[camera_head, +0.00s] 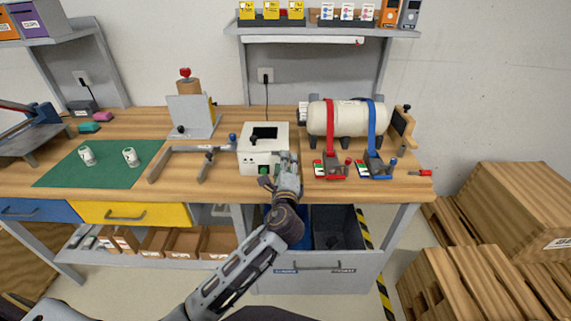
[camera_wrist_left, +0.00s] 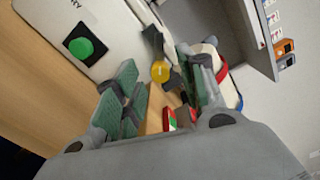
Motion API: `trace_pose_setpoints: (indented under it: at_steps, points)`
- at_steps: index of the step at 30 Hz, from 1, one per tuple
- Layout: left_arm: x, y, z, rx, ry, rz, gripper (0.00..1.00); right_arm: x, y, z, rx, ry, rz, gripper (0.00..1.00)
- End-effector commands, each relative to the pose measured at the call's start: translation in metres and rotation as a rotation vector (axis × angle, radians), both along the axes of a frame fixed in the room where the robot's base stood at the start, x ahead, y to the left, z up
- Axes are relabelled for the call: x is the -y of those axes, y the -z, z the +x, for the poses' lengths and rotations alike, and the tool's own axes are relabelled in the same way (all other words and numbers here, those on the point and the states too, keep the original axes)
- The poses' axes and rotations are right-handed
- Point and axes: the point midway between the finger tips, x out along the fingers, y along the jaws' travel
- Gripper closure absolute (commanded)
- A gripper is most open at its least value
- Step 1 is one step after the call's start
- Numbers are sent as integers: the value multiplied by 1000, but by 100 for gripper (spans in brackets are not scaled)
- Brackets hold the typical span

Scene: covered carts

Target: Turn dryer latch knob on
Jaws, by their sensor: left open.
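The dryer (camera_head: 255,158) is a white box on the wooden bench, with a dark window on top and a green button (camera_head: 264,170) on its front. In the left wrist view the dryer (camera_wrist_left: 60,15) fills the upper left, with the green button (camera_wrist_left: 80,47) showing. A yellow ball knob (camera_wrist_left: 160,71) on a dark lever shows by the dryer's edge, apparently between my left fingers; contact cannot be told. My left gripper (camera_head: 287,163) is open at the dryer's front right corner and hides that part in the head view. My right gripper is not in view.
A white tank (camera_head: 343,118) with red and blue straps stands right of the dryer, with red (camera_head: 332,171) and blue (camera_head: 376,169) clamps in front. A grey bracket (camera_head: 180,150) and green mat (camera_head: 100,163) lie left. Open bins are below the bench.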

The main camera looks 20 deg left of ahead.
Motion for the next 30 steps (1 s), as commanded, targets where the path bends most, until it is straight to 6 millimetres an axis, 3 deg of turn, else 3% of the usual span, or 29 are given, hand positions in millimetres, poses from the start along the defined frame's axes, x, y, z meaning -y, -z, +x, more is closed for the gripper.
trace_pose_setpoints:
  at_steps: [30]
  points:
    - [29,2,-100,-4,1,-2,60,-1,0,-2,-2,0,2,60]
